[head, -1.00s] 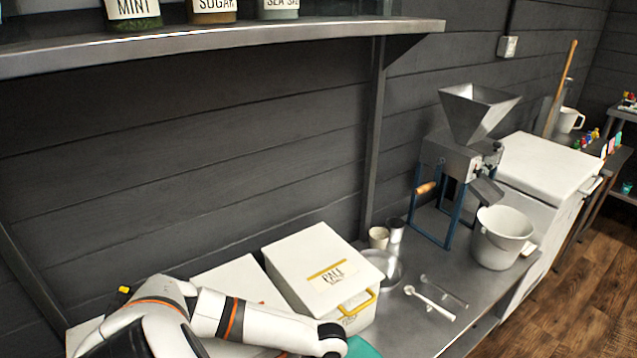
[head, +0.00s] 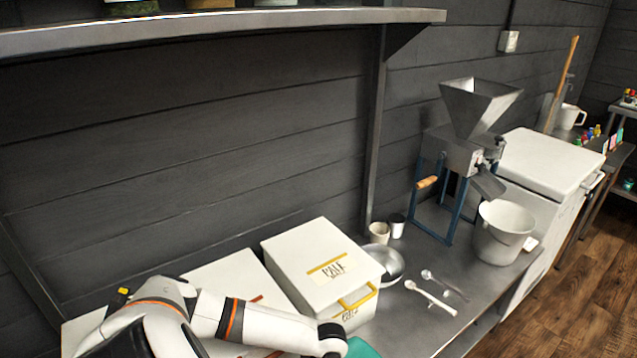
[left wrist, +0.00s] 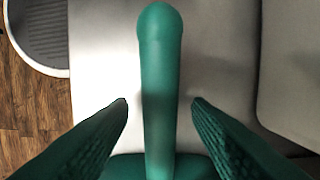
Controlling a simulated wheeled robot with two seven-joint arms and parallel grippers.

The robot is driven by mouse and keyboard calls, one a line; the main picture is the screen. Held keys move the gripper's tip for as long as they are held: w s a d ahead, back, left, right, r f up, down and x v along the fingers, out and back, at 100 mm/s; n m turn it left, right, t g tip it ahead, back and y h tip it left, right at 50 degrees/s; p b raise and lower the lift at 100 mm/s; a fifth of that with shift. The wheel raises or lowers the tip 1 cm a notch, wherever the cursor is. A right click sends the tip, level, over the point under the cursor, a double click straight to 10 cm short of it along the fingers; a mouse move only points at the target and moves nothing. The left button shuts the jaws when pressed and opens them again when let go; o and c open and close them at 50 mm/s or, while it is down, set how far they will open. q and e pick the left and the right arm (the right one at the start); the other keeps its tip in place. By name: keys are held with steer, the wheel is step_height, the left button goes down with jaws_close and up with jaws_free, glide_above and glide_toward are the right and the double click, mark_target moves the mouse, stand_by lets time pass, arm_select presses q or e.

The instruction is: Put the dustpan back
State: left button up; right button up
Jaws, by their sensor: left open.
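The dustpan's green handle (left wrist: 157,75) runs upright through the middle of the left wrist view, rounded at its far end. A wider green part shows at the bottom edge of that view. My left gripper (left wrist: 159,102) is open, with one finger on each side of the handle and a visible gap on both sides. In the head view my left arm reaches in along the bottom, and its fingers are not visible there. A teal piece (head: 362,348), probably the dustpan, shows at the bottom edge beside my wrist. My right gripper is in neither view.
A white bin (head: 320,270) with a yellow handle stands on the steel counter (head: 405,325). A metal bowl (head: 388,266), spoons (head: 432,297), a grain mill (head: 462,160) and a white bucket (head: 503,232) stand to the right. A steel shelf (head: 230,25) hangs above.

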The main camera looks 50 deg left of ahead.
arm_select(q)
step_height(320, 180, up, 12)
steer(key=w+p, duration=0.1)
steer(key=shift+w, duration=0.4)
steer(key=shift+s+d+f, duration=0.1)
steer(key=shift+d, duration=0.05)
